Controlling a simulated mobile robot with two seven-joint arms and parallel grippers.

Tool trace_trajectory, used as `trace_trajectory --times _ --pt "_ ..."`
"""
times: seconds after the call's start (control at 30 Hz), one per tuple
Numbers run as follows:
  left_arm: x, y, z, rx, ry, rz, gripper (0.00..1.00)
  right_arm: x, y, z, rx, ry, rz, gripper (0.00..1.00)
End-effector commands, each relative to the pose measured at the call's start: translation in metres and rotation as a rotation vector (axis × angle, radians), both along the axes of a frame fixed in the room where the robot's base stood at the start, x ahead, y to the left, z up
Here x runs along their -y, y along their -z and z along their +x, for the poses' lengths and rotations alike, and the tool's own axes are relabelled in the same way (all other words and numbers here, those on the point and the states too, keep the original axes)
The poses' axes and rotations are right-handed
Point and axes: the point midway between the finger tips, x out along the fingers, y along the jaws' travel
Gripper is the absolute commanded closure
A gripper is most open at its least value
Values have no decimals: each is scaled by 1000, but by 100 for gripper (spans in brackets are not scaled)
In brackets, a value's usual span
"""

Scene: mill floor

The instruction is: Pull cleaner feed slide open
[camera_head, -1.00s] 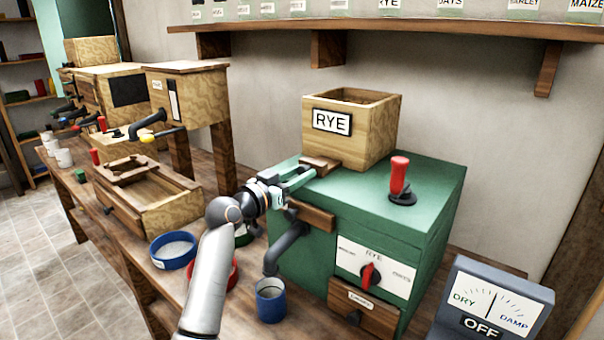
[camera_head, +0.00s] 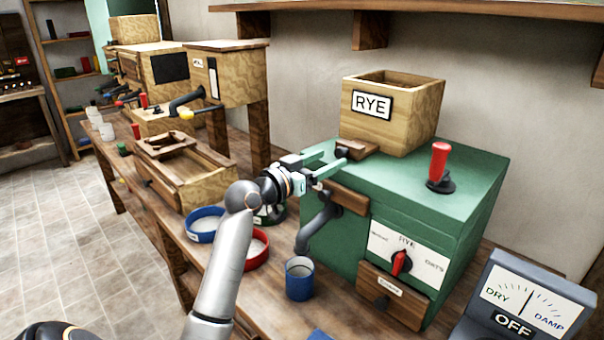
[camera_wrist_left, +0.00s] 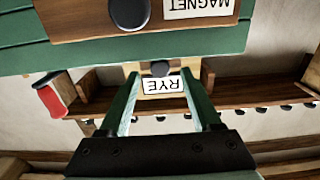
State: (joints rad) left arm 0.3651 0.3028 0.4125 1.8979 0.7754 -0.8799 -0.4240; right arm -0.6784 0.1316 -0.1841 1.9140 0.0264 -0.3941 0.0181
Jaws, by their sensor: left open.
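The cleaner is a green box (camera_head: 440,205) with an open wooden hopper marked RYE (camera_head: 392,115) on top. The feed slide (camera_head: 358,149) is a small wooden block with a dark knob at the hopper's foot, on the box's top left edge. My left gripper (camera_head: 326,164) is open beside the slide's knob end. In the left wrist view, its green fingers (camera_wrist_left: 160,85) stand apart, with the slide's dark knob (camera_wrist_left: 160,69) just past the tips, roughly midway between them. I cannot tell whether anything touches. My right gripper is not in view.
Below my left gripper are a wooden magnet drawer (camera_head: 348,197) and a grey spout (camera_head: 318,228) above a blue cup (camera_head: 299,278). A red lever (camera_head: 439,162) stands on the box. A damp meter (camera_head: 522,300) is at right.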

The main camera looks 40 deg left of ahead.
Motion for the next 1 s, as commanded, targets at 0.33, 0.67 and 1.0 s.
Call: trace_trajectory --times 0.33,0.67,1.0 --pt "-5 3 -69 -4 0 6 35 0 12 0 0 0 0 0" --pt "-7 1 -91 -3 1 0 35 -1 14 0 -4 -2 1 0" --pt "-7 1 -91 -2 0 0 35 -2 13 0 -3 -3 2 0"
